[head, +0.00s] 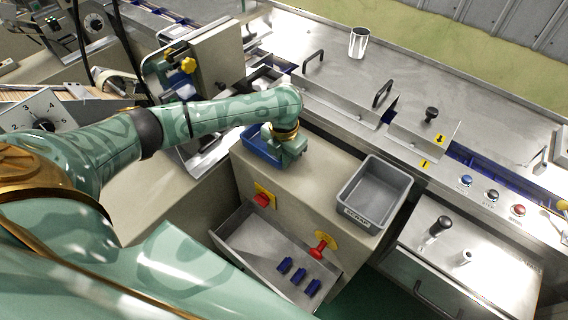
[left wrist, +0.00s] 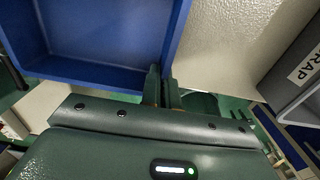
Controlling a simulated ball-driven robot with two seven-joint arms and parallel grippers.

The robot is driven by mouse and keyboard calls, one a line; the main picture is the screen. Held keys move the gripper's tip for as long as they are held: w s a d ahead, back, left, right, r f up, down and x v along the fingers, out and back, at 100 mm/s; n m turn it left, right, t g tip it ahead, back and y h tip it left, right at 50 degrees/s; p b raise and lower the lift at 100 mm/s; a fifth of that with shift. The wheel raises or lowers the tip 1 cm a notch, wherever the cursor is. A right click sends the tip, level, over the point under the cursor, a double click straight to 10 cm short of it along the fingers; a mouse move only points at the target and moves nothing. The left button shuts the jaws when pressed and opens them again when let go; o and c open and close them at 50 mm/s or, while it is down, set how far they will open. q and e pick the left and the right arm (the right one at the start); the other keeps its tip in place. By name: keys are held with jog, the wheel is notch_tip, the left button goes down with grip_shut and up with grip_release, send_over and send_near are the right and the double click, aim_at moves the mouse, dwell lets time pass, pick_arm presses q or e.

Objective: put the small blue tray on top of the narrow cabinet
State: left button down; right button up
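The small blue tray (head: 259,148) is over the back left part of the beige narrow cabinet's top (head: 318,164). I cannot tell whether its base touches the top. My left gripper (head: 284,150) points down at the tray's right side and hides part of it. In the left wrist view the empty inside of the blue tray (left wrist: 105,35) fills the upper left. There the left gripper's fingers (left wrist: 162,88) stand close together on either side of the tray's wall, near a corner, and grip it. My right gripper is not in view.
A grey bin (head: 374,192) with a label stands on the cabinet's right part. Below, an open metal drawer or tray (head: 265,250) holds several small blue pieces. A red knob (head: 319,248) sticks out of the cabinet front. A metal machine bed (head: 400,85) runs behind.

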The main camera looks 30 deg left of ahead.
pick_arm(q)
jog(key=shift+f, duration=0.8)
jog(key=shift+f, duration=0.1)
jog(key=c, duration=1.7)
grip_release()
notch_tip(320, 180, up, 12)
jog(key=p, duration=0.3)
jog(key=shift+p, duration=0.35)
